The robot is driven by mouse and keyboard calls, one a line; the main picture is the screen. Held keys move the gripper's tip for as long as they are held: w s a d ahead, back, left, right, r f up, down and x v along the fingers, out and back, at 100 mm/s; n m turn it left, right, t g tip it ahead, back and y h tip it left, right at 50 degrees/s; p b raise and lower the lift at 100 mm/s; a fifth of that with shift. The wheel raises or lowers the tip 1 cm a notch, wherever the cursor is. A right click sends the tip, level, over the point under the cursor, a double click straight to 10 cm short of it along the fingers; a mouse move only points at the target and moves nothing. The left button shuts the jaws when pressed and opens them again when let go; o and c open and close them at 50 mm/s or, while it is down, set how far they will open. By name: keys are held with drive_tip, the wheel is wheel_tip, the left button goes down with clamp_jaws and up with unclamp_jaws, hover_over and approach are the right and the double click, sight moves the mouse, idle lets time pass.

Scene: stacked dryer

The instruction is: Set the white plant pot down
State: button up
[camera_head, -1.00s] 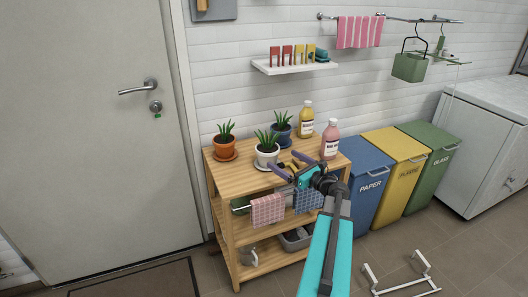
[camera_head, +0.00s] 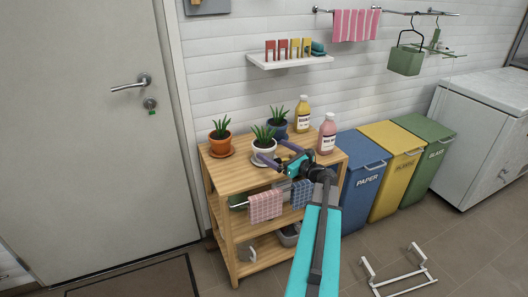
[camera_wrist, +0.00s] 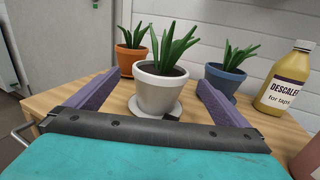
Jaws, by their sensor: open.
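The white plant pot (camera_head: 263,148) with a green spiky plant stands upright on a pale saucer (camera_head: 256,161) on top of the wooden shelf unit (camera_head: 228,178). In the wrist view the white pot (camera_wrist: 158,92) sits between the two purple fingers, with a gap visible on each side. My gripper (camera_wrist: 157,92) is open. In the head view my gripper (camera_head: 270,152) is at the pot's right and near side. The saucer (camera_wrist: 170,114) shows under the pot in the wrist view.
An orange pot (camera_head: 220,142) stands to the left and a blue pot (camera_head: 277,128) behind. A yellow bottle (camera_head: 303,116) and a pink bottle (camera_head: 326,136) stand to the right. Towels (camera_head: 266,206) hang at the front. Bins (camera_head: 359,172) stand to the right.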

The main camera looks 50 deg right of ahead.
sight(257, 139)
drive_tip(key=shift+w+d, duration=0.1)
drive_tip(key=shift+w, duration=2.6)
drive_tip(key=shift+w+d+f+p, duration=0.1)
drive_tip(key=shift+w+p, duration=0.45)
drive_tip(key=shift+w, duration=2.05)
drive_tip(key=c, duration=1.6)
drive_tip(key=shift+c, duration=0.2)
drive_tip(key=shift+r, duration=0.2)
